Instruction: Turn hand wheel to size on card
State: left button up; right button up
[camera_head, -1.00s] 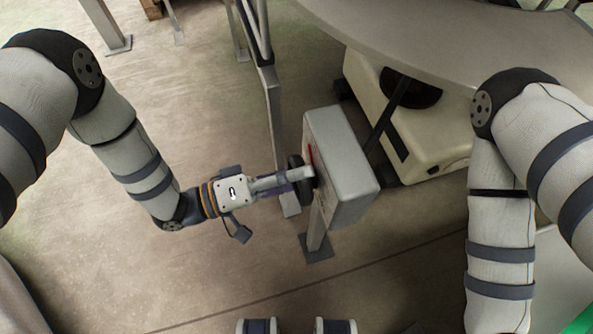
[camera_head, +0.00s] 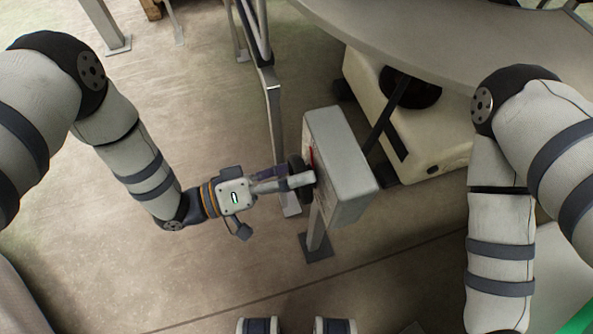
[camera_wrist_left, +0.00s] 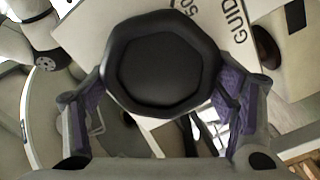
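The black hand wheel (camera_wrist_left: 160,65) fills the upper middle of the left wrist view, facing the camera. In the head view the wheel (camera_head: 296,166) shows edge-on at the left face of a grey box (camera_head: 340,165). My left gripper (camera_head: 300,181) reaches it from the left; in the wrist view its purple-padded fingers (camera_wrist_left: 165,95) lie on both sides of the rim and appear to press on it. A white panel (camera_wrist_left: 92,38) behind the wheel carries a partly hidden "GUID" and "50". I cannot make out a separate size card. My right gripper is out of view.
The box stands on a post with a floor plate (camera_head: 316,250). A metal frame post (camera_head: 275,115) rises close behind the wheel. A cream machine (camera_head: 435,140) and a large grey curved surface (camera_head: 420,45) lie to the right. Floor at front left is clear.

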pick_arm(q)
jog(key=shift+o, duration=1.1)
jog(key=shift+a, duration=0.1)
jog(key=v, duration=1.1)
jog(key=shift+a, duration=0.35)
jog(key=shift+s, duration=0.15)
